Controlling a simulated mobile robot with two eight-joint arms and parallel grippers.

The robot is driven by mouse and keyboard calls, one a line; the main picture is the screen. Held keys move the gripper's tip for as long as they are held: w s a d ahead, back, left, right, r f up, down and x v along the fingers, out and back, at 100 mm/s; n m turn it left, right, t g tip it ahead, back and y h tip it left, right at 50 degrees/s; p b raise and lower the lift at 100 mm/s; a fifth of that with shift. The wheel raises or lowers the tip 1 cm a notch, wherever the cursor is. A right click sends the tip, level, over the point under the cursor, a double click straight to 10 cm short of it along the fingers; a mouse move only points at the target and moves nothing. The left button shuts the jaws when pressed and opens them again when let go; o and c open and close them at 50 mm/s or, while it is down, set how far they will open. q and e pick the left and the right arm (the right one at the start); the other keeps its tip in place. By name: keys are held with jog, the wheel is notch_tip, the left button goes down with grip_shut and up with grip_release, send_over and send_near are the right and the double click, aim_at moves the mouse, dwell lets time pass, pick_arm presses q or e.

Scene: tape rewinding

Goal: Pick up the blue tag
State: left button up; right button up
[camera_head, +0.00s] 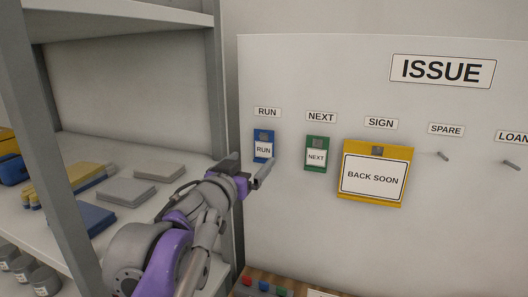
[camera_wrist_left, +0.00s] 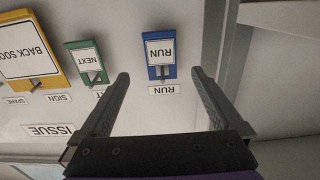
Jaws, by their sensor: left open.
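The blue tag (camera_head: 263,141) with a white RUN label hangs on a peg on the white board, below the RUN sign. It also shows in the left wrist view (camera_wrist_left: 161,62), upside down, ahead of and between the open fingers. My left gripper (camera_head: 250,172) is open and empty, just below and in front of the blue tag in the head view. Its two fingers (camera_wrist_left: 160,95) stand apart in the left wrist view, with no visible contact with the tag. My right gripper is in neither view.
A green NEXT tag (camera_head: 316,154) hangs right of the blue one, then a yellow BACK SOON sign (camera_head: 375,173). Bare pegs (camera_head: 442,156) sit under SPARE and LOAN. A grey shelf post (camera_head: 218,110) stands left of the board; the shelf (camera_head: 135,211) holds flat boxes.

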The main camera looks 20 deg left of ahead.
aim_at(264, 145)
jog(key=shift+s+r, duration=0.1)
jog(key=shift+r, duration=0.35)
pick_arm(q)
jog(key=w, duration=0.2)
jog(key=w+p, duration=0.1)
jog(key=w, duration=0.5)
jog(key=shift+w+a+r+p, duration=0.2)
jog(key=shift+a+p, duration=0.1)
jog(key=shift+p, duration=0.05)
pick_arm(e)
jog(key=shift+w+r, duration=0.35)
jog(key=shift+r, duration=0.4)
pick_arm(q)
jog(key=shift+s, duration=0.15)
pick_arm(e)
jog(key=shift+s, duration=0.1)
pick_arm(q)
jog(key=shift+c, duration=0.7)
jog(key=c, duration=1.2)
